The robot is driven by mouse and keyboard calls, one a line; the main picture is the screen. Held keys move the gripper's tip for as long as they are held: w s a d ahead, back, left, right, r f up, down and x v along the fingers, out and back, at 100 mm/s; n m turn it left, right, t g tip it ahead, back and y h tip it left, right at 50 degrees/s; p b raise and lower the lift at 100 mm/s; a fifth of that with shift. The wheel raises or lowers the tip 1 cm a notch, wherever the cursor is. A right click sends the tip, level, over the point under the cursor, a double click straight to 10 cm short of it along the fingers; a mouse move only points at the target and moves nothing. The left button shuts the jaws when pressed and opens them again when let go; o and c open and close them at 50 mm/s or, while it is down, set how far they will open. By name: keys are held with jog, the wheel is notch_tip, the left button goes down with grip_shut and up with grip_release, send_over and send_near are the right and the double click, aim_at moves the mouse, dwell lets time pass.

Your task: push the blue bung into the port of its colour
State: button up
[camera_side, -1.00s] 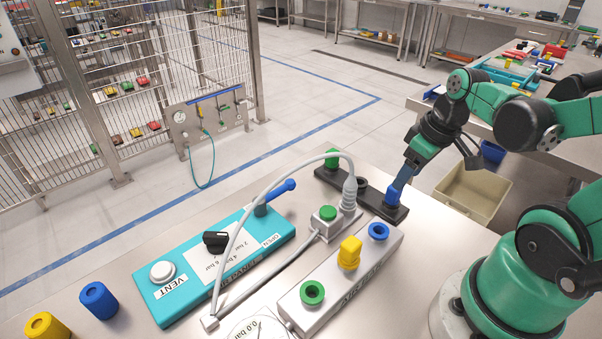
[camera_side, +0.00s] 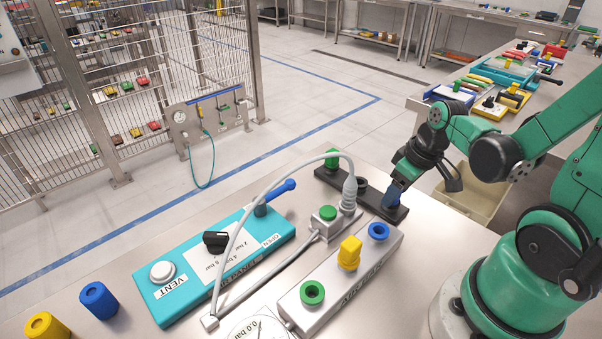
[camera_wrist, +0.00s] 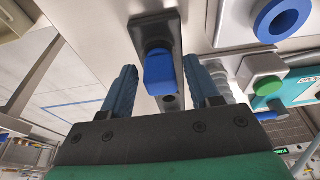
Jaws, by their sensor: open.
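The blue bung (camera_wrist: 158,74) stands in the dark rack (camera_wrist: 154,28), between my gripper's two fingers in the wrist view, with a gap visible on each side. My gripper (camera_side: 391,196) is open and low over the right end of that rack (camera_side: 357,190) in the side view, where its fingers largely hide the bung. The blue port (camera_side: 378,231) is a blue ring with an open hole on the pale grey block, close in front of the rack. It also shows at the upper right of the wrist view (camera_wrist: 283,17).
The grey block also carries a yellow bung (camera_side: 349,252) and an open green port (camera_side: 312,292). A green bung (camera_side: 332,158) stands in the rack's far end. A grey hose (camera_side: 240,215) arches over the teal panel (camera_side: 180,292). Blue (camera_side: 98,299) and yellow (camera_side: 46,327) hollow cylinders stand at left.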

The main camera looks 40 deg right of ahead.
grip_shut()
jog(key=shift+r, duration=0.15)
jog(key=shift+w+v, duration=0.2)
jog(key=shift+v, duration=0.55)
jog(key=shift+w+v, duration=0.15)
jog(key=shift+v, duration=0.6)
jog(key=shift+w+v, duration=0.2)
jog(key=shift+v, duration=0.6)
jog(key=shift+r, duration=0.1)
